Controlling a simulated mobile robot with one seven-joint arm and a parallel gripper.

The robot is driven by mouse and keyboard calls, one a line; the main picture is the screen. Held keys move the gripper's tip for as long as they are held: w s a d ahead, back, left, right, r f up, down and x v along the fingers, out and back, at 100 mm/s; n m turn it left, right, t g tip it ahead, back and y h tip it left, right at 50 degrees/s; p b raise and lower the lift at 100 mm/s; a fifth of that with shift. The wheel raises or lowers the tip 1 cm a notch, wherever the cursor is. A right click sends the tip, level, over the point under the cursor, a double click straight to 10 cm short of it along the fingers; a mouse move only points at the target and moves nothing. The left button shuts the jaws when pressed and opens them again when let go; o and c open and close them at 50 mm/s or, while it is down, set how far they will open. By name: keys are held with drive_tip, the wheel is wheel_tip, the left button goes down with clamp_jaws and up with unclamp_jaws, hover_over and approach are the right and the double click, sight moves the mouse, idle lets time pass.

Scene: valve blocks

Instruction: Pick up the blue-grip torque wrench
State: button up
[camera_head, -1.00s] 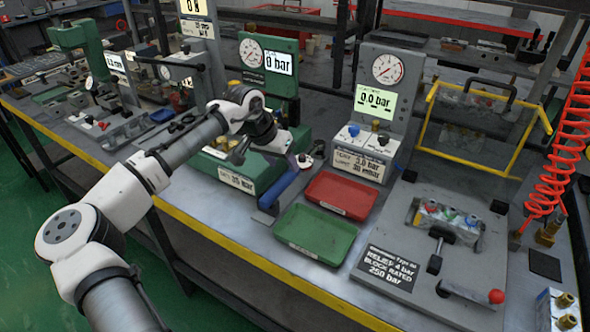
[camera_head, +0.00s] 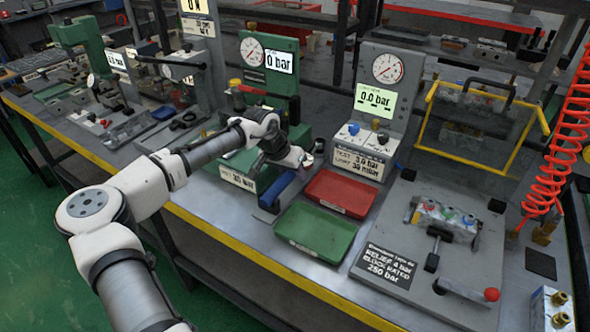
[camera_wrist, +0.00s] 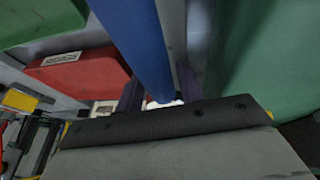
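The blue-grip torque wrench (camera_head: 281,191) lies slanted on the bench, left of the red and green trays. Its far end is hidden behind my gripper (camera_head: 301,161) in the head view. In the wrist view the blue grip (camera_wrist: 140,42) runs down from the top edge towards the space between my two dark fingertips (camera_wrist: 160,92). The fingers stand apart, with a gap visible between the blue grip and the right finger. My gripper looks open; whether either finger touches the grip cannot be told.
A red tray (camera_head: 340,193) and a green tray (camera_head: 316,232) lie right of the wrench. The green test stand (camera_head: 268,70) is close behind my arm. A grey gauge stand (camera_head: 388,110) and a fixture plate (camera_head: 450,232) with a valve block stand further right.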

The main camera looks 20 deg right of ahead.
clamp_jaws()
drive_tip(key=shift+r, duration=0.15)
